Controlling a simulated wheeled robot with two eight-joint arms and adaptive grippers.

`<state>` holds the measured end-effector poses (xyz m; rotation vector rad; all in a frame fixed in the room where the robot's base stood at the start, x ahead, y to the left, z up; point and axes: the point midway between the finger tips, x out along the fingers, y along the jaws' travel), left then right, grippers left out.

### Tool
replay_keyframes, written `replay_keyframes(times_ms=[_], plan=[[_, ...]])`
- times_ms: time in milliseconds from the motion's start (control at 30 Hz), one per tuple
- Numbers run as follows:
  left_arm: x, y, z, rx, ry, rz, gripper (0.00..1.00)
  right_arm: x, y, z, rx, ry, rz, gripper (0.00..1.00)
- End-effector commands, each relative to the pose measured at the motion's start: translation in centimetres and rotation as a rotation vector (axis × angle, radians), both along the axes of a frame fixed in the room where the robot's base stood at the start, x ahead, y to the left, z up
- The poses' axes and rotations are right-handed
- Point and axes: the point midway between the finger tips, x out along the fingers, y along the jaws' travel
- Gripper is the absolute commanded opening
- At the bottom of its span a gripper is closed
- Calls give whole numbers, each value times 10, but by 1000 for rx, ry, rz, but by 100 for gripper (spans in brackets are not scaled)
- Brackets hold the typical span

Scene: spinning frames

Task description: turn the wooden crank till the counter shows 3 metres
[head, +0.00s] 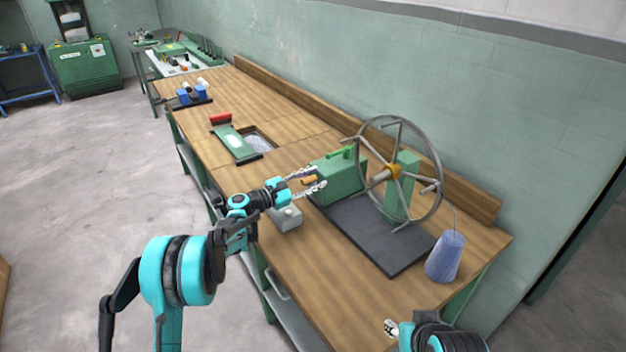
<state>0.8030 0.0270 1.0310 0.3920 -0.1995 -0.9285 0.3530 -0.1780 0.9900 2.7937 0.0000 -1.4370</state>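A green box (340,180) stands on a dark base plate (385,257) on the wooden bench. The small orange-brown wooden crank handle (309,181) is at its near left side. My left gripper (319,176) is open, with its two fingers apart on either side of the handle; I cannot tell whether they touch it. A large spoked metal wheel (437,170) stands right of the box. No counter reading can be made out. My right gripper (390,327) shows only in part at the bottom, over the bench's near end, and its opening is unclear.
A blue yarn cone (445,257) stands right of the base plate, with a thread above it. A small grey box (286,218) sits below my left gripper. The wall runs behind.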

Motion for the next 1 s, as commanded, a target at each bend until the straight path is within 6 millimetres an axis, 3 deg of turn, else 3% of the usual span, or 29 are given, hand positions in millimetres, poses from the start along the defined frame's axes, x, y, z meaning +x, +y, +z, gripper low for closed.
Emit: replay_keyframes(times_ms=[267, 700, 1000], plan=[[-5, 9, 0, 0, 0, 2, 39, 0, 0, 0, 0, 0, 0, 40], [-57, 80, 0, 0, 0, 3, 39, 0, 0, 0, 0, 0, 0, 40], [-71, 97, 0, 0, 0, 0, 39, 0, 0, 0, 0, 0, 0, 40]])
